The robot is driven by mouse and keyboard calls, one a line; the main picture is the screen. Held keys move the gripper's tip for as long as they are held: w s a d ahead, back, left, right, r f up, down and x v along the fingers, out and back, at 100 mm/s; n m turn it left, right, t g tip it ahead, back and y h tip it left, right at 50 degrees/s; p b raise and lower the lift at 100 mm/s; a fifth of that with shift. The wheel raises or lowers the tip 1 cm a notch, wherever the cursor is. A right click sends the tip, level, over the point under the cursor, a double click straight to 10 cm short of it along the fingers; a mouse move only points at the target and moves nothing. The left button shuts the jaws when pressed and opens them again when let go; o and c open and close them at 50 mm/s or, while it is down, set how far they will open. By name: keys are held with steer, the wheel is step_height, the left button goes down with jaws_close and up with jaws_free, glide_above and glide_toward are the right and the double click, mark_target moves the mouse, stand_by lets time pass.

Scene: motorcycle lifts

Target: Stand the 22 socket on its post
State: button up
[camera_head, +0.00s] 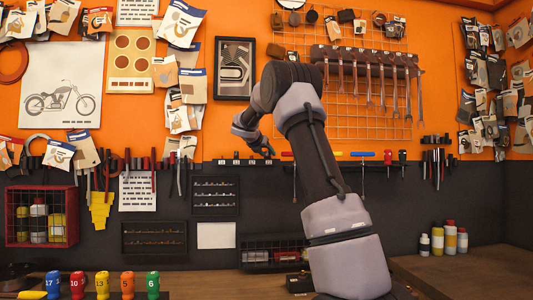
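A row of coloured, numbered sockets stands on the bench at the lower left. They are a blue 17 (53,284), a red 10 (77,285), a yellow 13 (102,285), an orange 5 (127,285) and a green 6 (153,285). I see no socket marked 22, and no post that I can make out as its own. My arm rises from the bench at centre right and bends to the left at the top. Its far end is in front of the wall, well above and right of the sockets. I cannot make out any gripper fingers.
A small dark block (299,283) lies on the bench beside my arm's lower part. Several bottles (450,240) stand at the right rear. A red wire basket (41,216) hangs at the left, and wrenches (381,82) hang behind my arm. The bench between sockets and arm looks mostly clear.

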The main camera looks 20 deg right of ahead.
steer(key=shift+o, duration=1.2)
steer(key=v, duration=1)
steer(key=shift+s+a+r, duration=0.15)
steer(key=shift+s+a, duration=0.1)
steer(key=shift+a, duration=0.05)
steer(key=s+a+f+m+g+y, duration=0.1)
steer(key=s+f+m+y, duration=0.2)
steer(key=s+m, duration=0.55)
steer(key=s+a+f+m+g+y, duration=0.1)
steer(key=s+a+f+m+y, duration=0.3)
steer(key=s, duration=0.8)
steer(key=s+a+f+m+y, duration=0.1)
steer(key=s+a+f+m, duration=0.2)
steer(key=s+m, duration=0.3)
steer(key=s+a+f+m+y, duration=0.2)
steer(key=s+a+f+m, duration=0.1)
steer(key=s+m, duration=0.3)
steer(key=s+a+f+m+y, duration=0.1)
steer(key=s+a+f+m, duration=0.2)
steer(key=s+m, duration=0.3)
steer(key=s+f, duration=0.1)
steer(key=s, duration=0.2)
steer(key=shift+y, duration=0.4)
